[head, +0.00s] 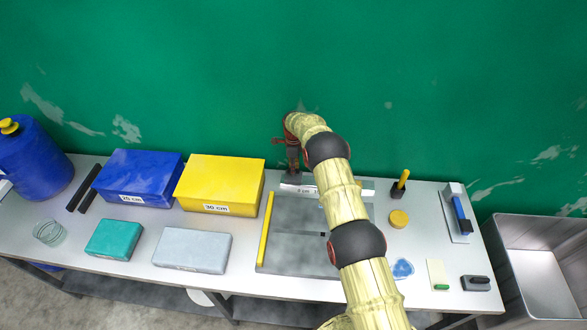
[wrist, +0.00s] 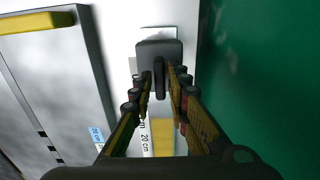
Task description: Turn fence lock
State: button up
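The fence lock (wrist: 174,48) is a dark block with a raised upright bar (wrist: 159,78), seen at the upper middle of the wrist view. It sits on a pale strip with a "20 cm" label. My gripper (wrist: 160,80) has its two fingertips on either side of the bar, with narrow gaps visible; contact is not clear. In the head view my gripper (head: 292,155) points down at the back edge of the grey plate (head: 295,258), just above the dark lock (head: 291,179). My arm hides part of the plate and strip.
A yellow bar (head: 265,229) lies along the plate's left side. Blue (head: 138,172) and yellow (head: 221,180) boxes stand left on the table. The green wall (head: 430,80) is close behind.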

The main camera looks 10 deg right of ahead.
grip_shut()
jog(key=shift+f+n+b, duration=0.1)
jog(key=shift+n+b, duration=0.2)
jog(key=shift+b, duration=0.25)
jog(key=n+b, duration=0.1)
jog(key=b, duration=0.2)
jog(key=shift+f+n, duration=0.15)
jog(key=shift+n, duration=0.15)
jog(key=n+b, duration=0.2)
jog(key=b, duration=0.1)
jog(key=shift+n, duration=0.4)
jog(key=n+b, duration=0.2)
jog(key=n, duration=0.1)
jog(key=shift+n+b, duration=0.3)
jog(key=shift+b, duration=0.1)
jog(key=n+b, duration=0.2)
jog(key=n, duration=0.2)
jog(key=shift+r, duration=0.2)
jog(key=n+b, duration=0.1)
jog(key=n, duration=0.4)
jog(key=shift+r, duration=0.1)
jog(key=shift+o, duration=2)
grip_release()
